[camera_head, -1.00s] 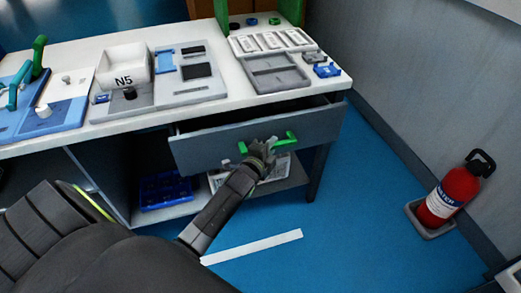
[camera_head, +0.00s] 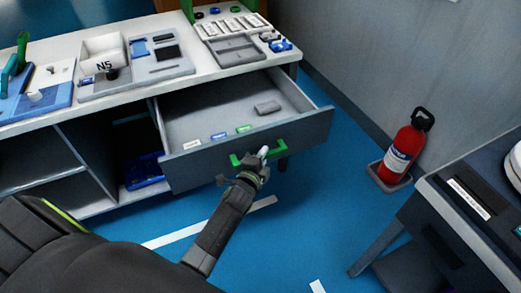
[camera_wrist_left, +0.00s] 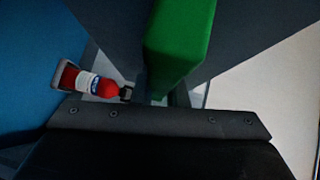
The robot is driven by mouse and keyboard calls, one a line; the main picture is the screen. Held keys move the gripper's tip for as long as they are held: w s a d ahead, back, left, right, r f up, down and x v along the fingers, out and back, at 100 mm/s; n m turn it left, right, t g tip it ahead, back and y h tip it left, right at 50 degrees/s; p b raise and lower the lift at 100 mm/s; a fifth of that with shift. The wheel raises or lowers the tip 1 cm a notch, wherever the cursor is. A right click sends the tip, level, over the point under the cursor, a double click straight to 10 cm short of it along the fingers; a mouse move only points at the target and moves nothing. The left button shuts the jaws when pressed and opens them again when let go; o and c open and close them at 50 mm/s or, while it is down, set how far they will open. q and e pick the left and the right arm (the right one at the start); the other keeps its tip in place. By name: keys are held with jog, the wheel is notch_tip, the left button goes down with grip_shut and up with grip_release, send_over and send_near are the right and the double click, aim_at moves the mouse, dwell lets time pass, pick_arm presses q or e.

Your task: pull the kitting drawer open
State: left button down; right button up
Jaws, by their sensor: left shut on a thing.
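The grey kitting drawer (camera_head: 222,155) is pulled well out from under the white workbench. Its inside shows a small grey block and several small coloured items near the front. A green bar handle (camera_head: 275,152) is on its front panel. My left gripper (camera_head: 258,160) is shut on the handle, near its middle. In the left wrist view the green handle (camera_wrist_left: 180,40) fills the upper middle, between the fingers. The fingertips are partly hidden. My right gripper is not in view.
The white bench top (camera_head: 130,92) holds trays and fixtures, including a bin marked N5 (camera_head: 103,55). A red fire extinguisher (camera_head: 402,150) stands by the wall at right. A grey table (camera_head: 470,190) is at the lower right. Blue floor is clear before the drawer.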

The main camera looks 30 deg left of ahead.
pick_arm(q)
jog(key=shift+s+d, duration=0.5)
jog(key=shift+d, duration=0.05)
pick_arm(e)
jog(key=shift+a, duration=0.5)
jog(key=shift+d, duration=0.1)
pick_arm(q)
jog(key=c, duration=1.5)
grip_release()
jog(key=shift+o, duration=0.2)
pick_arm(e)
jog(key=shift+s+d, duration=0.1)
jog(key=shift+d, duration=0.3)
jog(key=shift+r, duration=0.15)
